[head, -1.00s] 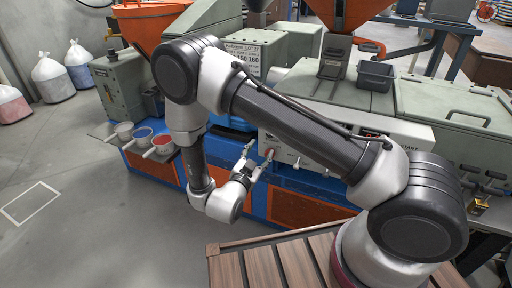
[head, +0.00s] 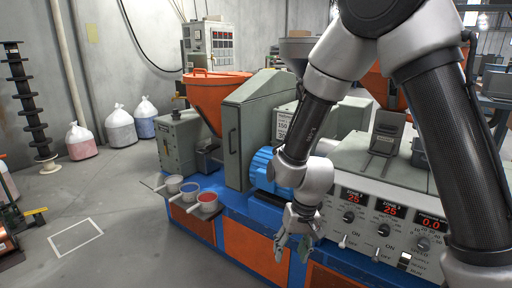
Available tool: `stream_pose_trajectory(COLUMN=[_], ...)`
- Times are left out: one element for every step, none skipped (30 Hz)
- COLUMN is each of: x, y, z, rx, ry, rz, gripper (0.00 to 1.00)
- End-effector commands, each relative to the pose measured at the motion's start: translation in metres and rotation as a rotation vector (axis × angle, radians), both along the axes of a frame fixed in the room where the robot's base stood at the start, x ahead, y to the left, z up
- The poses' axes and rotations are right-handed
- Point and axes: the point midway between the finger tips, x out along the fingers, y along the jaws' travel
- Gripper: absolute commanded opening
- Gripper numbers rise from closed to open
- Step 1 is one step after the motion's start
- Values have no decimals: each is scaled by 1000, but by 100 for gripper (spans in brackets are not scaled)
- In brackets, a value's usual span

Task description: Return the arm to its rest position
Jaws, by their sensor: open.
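My gripper (head: 293,247) is at the lower middle of the head view, with its fingers apart and pointing down. Nothing shows between the fingers. It hangs in front of the blue and orange machine base (head: 258,248), left of the control panel (head: 385,225). I cannot tell how far it is from the panel. My arm is bent, with its upper links reaching to the top right of the view. The arm hides part of the machine behind it.
Several small pans (head: 206,199) of coloured material stand on the machine's left end. An orange hopper (head: 215,95) rises behind them. Bags (head: 120,127) and a dark spool rack (head: 27,105) stand by the wall. The floor at left is open around a white marked rectangle (head: 76,238).

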Motion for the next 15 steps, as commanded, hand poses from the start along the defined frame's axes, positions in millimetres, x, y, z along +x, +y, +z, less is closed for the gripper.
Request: stream_pose_trajectory(x=[-6,-11,-18,-24,-29,-37,-43,-49,-57,-63,-70,-77,-83,-88,-94], y=[-18,-31,-47,-60,-74,-92,-105,-119,-137,-149,-162,-178,-189,-200,-212], z=[30,45,65,80,94,112,125,137,152,163,174,187,196,205,216], rx=[3,-1,-8,-16,-25,-38,-48,-59,-75,-85,-97,-112,-122,-130,-139], ry=[14,27,41,47,50,52,50,45,35,25,11,-12,-34,-60,-101], rz=[36,61,89,107,123,141,150,156,159,158,155,145,133,117,94], gripper=[53,53,53,53,53,53,53,53,53,53,53,53,53,53,53])
